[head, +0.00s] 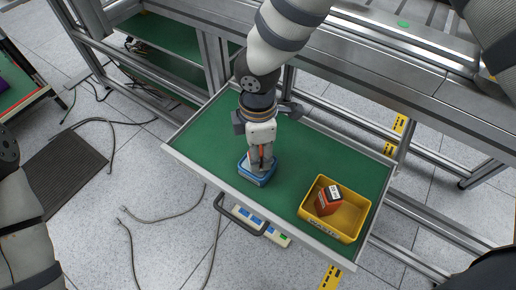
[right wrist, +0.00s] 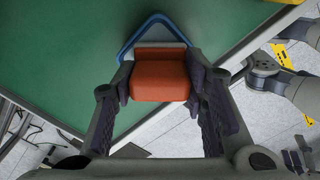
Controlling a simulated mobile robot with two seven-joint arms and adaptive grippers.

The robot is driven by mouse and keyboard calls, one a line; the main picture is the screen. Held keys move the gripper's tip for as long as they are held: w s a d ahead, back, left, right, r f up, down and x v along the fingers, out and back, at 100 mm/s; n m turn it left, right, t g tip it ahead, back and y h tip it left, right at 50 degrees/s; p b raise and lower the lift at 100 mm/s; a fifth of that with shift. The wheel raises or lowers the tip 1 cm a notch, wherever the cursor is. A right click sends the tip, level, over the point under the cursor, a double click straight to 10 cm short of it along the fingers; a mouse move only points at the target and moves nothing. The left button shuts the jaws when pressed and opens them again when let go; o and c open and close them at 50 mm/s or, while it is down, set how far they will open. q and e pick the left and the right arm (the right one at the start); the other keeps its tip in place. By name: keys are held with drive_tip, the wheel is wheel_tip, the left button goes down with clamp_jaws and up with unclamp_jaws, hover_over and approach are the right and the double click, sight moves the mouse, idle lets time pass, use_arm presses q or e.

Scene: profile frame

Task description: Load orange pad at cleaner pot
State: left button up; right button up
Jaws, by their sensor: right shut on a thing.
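My right gripper (head: 262,160) points down over the green-topped table and is shut on the orange pad (head: 262,152), which shows as a thin strip between the fingers. In the right wrist view the orange pad (right wrist: 160,76) sits between both fingers of the gripper (right wrist: 160,90). The cleaner pot (head: 256,178), blue-rimmed with rounded corners, stands on the table directly below the gripper. Its blue rim (right wrist: 124,42) shows behind the pad in the right wrist view. The pad overlaps the pot's opening; I cannot tell whether they touch. My left gripper is out of view.
A yellow bin (head: 352,232) with a red-and-black box (head: 328,201) inside stands at the right of the green table (head: 215,140). The table has a raised pale rim. Metal frame rails (head: 390,85) run behind it. Cables lie on the floor to the left.

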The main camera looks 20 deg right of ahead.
wheel_tip(320, 180, up, 7)
drive_tip(key=shift+w+f+p, duration=0.1)
drive_tip(key=shift+p, duration=1)
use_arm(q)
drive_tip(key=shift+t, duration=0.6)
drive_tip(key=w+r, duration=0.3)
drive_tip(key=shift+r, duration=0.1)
use_arm(e)
drive_tip(key=shift+f, duration=0.1)
